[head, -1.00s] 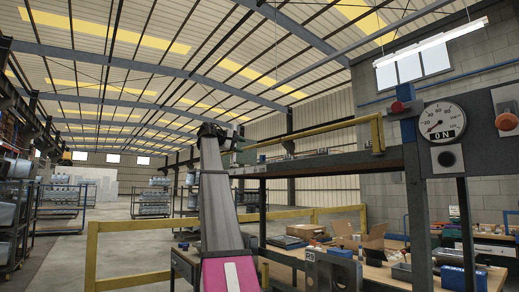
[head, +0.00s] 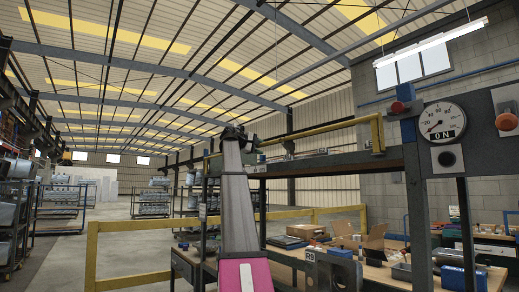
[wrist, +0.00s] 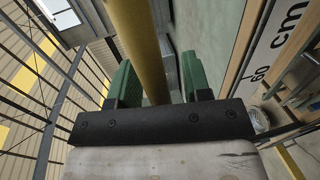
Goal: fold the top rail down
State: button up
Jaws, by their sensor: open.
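The top rail (head: 320,129) is a yellow bar, raised above the dark shelf beam, with a bent-down end at the right. My gripper (head: 236,132) is at the rail's left part in the head view, and my arm hides some of the rail there. In the wrist view the yellow rail (wrist: 135,45) runs between the two green fingers of my gripper (wrist: 160,80). The fingers are apart, one on each side of it. A gap shows between the rail and the right finger; the rail is closer to the left finger. Whether either finger touches it is unclear.
The dark shelf beam (head: 340,160) runs below the rail. A gauge (head: 442,121) and red buttons stand at the right. Below is a workbench with an open cardboard box (head: 370,238). A yellow guard rail (head: 140,224) crosses the lower left.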

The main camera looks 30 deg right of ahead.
jog(key=shift+d, duration=0.1)
grip_shut()
jog(key=s+a+f+t+h, duration=0.1)
jog(key=a+f+h, duration=0.7)
jog(key=a+h, duration=0.2)
jog(key=shift+a+f+h, duration=0.3)
jog(key=shift+a+h, duration=0.1)
jog(key=shift+a, duration=0.45)
dwell(0.9)
dwell(0.5)
